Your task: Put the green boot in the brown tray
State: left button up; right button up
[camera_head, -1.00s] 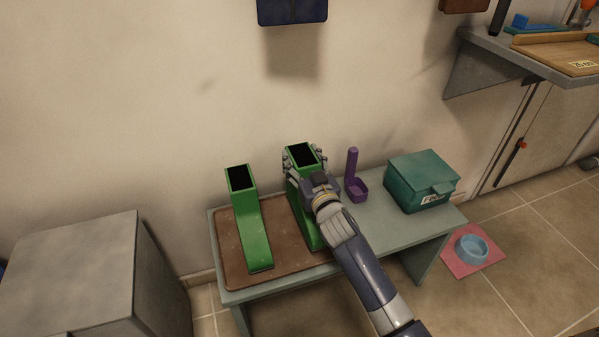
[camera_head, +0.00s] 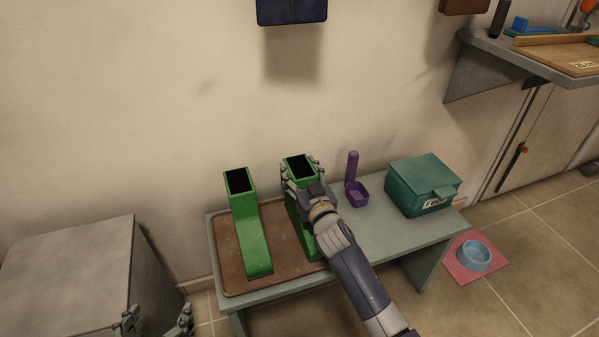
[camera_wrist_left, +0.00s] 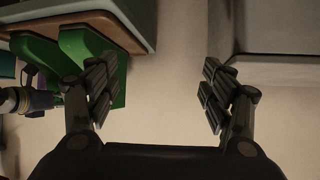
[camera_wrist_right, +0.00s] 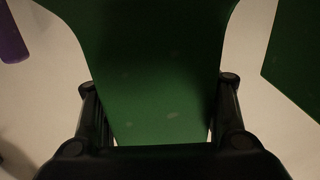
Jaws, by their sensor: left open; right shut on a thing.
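Two green boots show in the head view. One green boot (camera_head: 251,232) stands upright on the left part of the brown tray (camera_head: 225,272). The other green boot (camera_head: 300,167) is upright over the right part of the tray; whether it touches the tray is hidden. My right gripper (camera_head: 304,182) is shut on this right boot at its shaft, and the boot (camera_wrist_right: 150,80) fills the middle of the right wrist view. My left gripper (camera_head: 158,325) is open and empty at the bottom left, low beside the bench. Its spread fingers show in the left wrist view (camera_wrist_left: 160,95).
The tray lies on a grey-green bench (camera_head: 385,235). A purple scoop (camera_head: 356,190) and a teal box (camera_head: 422,184) stand right of the boots. A grey cabinet (camera_head: 65,265) is at left. A blue bowl (camera_head: 474,255) sits on a pink mat on the floor.

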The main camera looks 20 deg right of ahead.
jog(key=o, duration=1.7)
jog(key=shift+c, duration=0.2)
